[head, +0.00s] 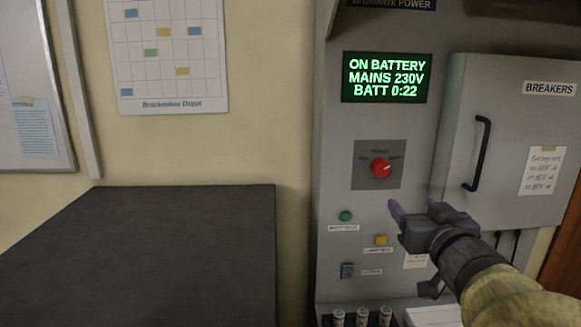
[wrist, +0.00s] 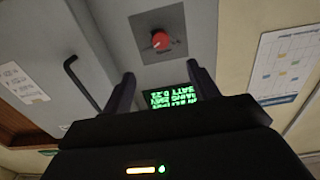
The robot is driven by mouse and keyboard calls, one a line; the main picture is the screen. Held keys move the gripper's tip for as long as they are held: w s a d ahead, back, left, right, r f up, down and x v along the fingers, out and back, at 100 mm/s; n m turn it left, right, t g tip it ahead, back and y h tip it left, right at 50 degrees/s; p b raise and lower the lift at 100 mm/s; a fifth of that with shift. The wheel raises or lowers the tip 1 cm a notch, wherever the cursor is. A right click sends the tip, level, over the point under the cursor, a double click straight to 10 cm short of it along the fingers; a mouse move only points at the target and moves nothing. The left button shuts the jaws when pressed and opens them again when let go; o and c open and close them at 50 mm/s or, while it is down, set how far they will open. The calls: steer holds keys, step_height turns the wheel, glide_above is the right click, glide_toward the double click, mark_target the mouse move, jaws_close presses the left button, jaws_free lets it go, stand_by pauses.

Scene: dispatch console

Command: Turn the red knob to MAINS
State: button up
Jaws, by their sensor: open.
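The red knob (head: 380,167) sits on a dark grey plate (head: 362,180) on the power cabinet. A pale mark on the knob points right and slightly up, toward the right-hand label. The plate's labels are small and blurred. The display (head: 387,77) above reads ON BATTERY, MAINS 230V, BATT 0:22. My gripper (head: 398,212) is below and right of the knob, apart from it. In the wrist view, which is upside down, my gripper (wrist: 162,86) is open and empty, with the knob (wrist: 160,41) beyond its fingertips.
A green button (head: 345,216), a yellow button (head: 381,240) and a dark switch (head: 347,271) lie below the knob. The breaker door (head: 510,120) with a black handle (head: 478,153) is to the right. A dark tabletop (head: 170,250) stands at left.

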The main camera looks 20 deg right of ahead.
mark_target(382, 171)
steer(key=shift+s+r, duration=0.2)
steer(key=shift+w, duration=0.15)
steer(key=p+x, duration=0.1)
steer(key=x, duration=1.6)
steer(key=shift+w+r, duration=0.1)
steer(key=shift+w, duration=0.1)
steer(key=shift+c, duration=0.2)
steer(key=c, duration=0.9)
